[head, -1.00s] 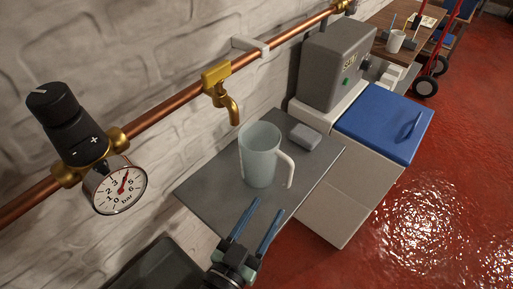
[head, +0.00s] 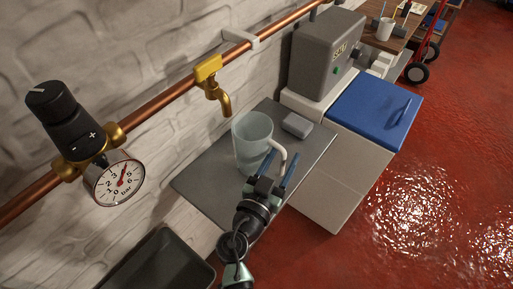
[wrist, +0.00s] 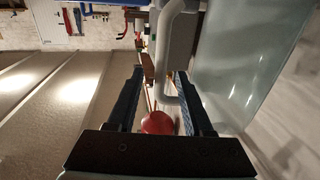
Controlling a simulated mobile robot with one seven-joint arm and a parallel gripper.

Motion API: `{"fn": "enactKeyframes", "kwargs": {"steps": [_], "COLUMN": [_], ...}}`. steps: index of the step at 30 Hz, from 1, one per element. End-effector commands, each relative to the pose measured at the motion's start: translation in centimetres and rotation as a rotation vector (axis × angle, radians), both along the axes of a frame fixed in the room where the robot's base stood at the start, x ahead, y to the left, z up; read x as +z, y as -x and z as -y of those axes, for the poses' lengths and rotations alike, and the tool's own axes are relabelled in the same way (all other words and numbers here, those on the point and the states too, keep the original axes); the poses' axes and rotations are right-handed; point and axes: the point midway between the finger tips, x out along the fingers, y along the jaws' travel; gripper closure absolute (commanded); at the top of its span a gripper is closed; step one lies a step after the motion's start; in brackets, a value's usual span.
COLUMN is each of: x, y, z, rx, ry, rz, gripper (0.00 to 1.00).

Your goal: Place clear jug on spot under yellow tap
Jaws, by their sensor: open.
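The clear jug (head: 251,143) stands upright on the grey worktop (head: 205,180), its handle on the right side. The yellow tap (head: 211,82) hangs from the copper pipe on the wall, its spout just left of and above the jug's rim in the head view. My gripper (head: 277,166) is open at the handle. In the wrist view, the handle (wrist: 162,45) lies between or just beyond my open fingers (wrist: 160,73), and the jug's body (wrist: 238,60) fills the right side. I see no clear grip on it. No marked spot is visible.
A grey block (head: 297,125) lies behind the jug on the worktop. A grey SALT unit (head: 325,55) and a blue-lidded box (head: 375,110) stand at the right. A pressure gauge (head: 118,182) and a dark tray (head: 165,262) are at the left.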

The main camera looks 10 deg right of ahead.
Motion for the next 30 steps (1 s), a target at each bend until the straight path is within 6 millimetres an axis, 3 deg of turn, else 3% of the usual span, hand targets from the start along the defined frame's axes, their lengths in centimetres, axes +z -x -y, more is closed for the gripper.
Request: {"fn": "enactKeyframes", "kwargs": {"steps": [8,15,17,30], "x": [-0.02,-0.01,-0.01,-0.01], "y": [-0.27,-0.26,-0.26,-0.26], "z": [0.31,0.28,0.28,0.27], "rx": [-0.001,-0.001,-0.001,-0.001], "ry": [0.0,0.0,0.0,0.0], "rz": [0.0,0.0,0.0,0.0], "gripper": [0.49,0.92,1.0,1.0]}}
